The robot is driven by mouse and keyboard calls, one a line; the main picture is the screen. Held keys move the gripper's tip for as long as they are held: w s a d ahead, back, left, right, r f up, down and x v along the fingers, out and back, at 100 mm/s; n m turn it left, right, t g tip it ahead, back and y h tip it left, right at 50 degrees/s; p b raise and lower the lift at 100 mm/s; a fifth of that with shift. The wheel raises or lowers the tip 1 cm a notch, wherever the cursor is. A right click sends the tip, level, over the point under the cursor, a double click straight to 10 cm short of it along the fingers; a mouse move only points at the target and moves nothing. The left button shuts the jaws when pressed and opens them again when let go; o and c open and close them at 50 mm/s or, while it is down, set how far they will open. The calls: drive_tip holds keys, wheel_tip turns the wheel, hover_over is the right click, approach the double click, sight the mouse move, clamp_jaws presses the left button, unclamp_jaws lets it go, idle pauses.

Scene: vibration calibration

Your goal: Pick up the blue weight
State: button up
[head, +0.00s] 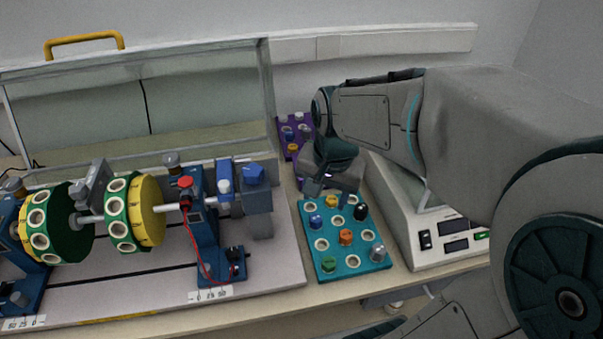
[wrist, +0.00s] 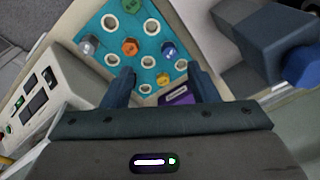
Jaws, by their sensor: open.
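The blue weight (head: 316,221) stands upright in the left column of holes of the teal tray (head: 322,273). In the wrist view the blue weight (wrist: 168,49) is right of the orange weight (wrist: 130,46) and beyond the fingertips. My gripper (head: 334,190) is open and empty, pointing down over the tray's back edge. Its two fingers (wrist: 163,77) spread to either side of the yellow weight (wrist: 162,77) in the wrist view. Contact with the yellow weight cannot be seen.
Green (head: 329,264), silver (head: 378,252) and black (head: 360,211) weights also stand in the tray. The balancing rig (head: 205,235) is to the left, with a blue-topped grey block (head: 258,210) near the tray.

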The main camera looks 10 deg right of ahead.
drive_tip(key=w+f+m+g+p, duration=0.1)
drive_tip(key=w+f+m+g, duration=0.1)
drive_tip(key=w+m, duration=0.5)
hover_over(316, 218)
drive_tip(key=f, duration=0.8)
drive_tip(key=shift+w+a+f, duration=0.25)
drive_tip(key=shift+w, duration=0.1)
drive_tip(key=shift+s+d+f, duration=0.15)
drive_tip(key=shift+f, duration=1.2)
drive_tip(key=shift+s+d+f, duration=0.1)
drive_tip(key=shift+s+f, duration=0.05)
drive_tip(key=shift+f, duration=1.2)
drive_tip(key=c, duration=1)
